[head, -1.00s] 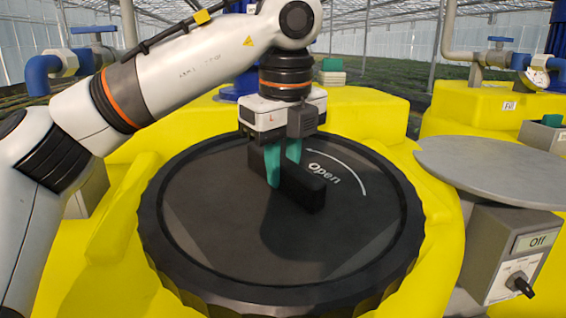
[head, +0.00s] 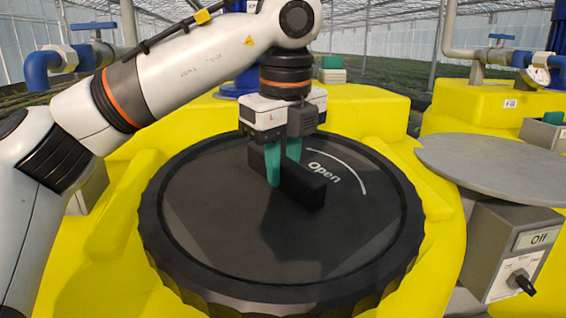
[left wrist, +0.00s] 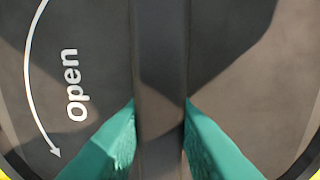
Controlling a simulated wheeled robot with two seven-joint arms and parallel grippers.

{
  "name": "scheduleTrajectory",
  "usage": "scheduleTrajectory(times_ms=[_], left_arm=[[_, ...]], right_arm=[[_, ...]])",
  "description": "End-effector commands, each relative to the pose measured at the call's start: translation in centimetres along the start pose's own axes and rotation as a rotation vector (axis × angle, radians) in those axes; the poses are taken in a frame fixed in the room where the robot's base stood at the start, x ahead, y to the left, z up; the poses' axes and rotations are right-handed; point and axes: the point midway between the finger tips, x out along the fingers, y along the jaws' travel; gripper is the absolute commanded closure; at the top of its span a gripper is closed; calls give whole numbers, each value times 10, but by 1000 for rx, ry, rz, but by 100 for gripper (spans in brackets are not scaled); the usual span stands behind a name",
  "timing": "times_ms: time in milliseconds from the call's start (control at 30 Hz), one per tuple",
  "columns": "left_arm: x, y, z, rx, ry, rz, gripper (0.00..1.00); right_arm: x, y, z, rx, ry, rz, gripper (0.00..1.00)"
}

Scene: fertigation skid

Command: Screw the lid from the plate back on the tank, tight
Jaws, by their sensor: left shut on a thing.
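The black ribbed lid (head: 235,245) lies on the yellow tank (head: 100,222) in the middle of the head view. A raised bar handle (head: 303,186) crosses its top, beside the white word "Open" and a curved arrow. My left gripper (head: 284,172) has its green fingers shut on this handle. The left wrist view shows the handle (left wrist: 160,70) running between the two fingers, with the lid's face (left wrist: 235,95) on both sides. The lid's seating under its rim is hidden. My right gripper is not in view.
A round grey plate (head: 500,165), bare on top, stands to the right. Below it is a grey control box (head: 508,262) with a knob and a display reading "Off". Blue-valved pipes and another yellow tank (head: 465,112) stand behind.

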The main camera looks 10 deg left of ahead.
Motion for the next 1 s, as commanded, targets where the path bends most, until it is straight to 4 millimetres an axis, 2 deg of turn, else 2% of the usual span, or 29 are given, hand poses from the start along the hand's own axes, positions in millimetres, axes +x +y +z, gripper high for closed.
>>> scheduleTrajectory(times_ms=[633,667,800,1000], left_arm=[[-2,0,0,0,1,4,100],[-2,0,0,0,1,4,73],[-2,0,0,0,1,3,51],[-1,0,0,0,0,1,51]], right_arm=[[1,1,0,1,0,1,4],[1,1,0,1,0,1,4],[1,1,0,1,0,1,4],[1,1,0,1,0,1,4]])
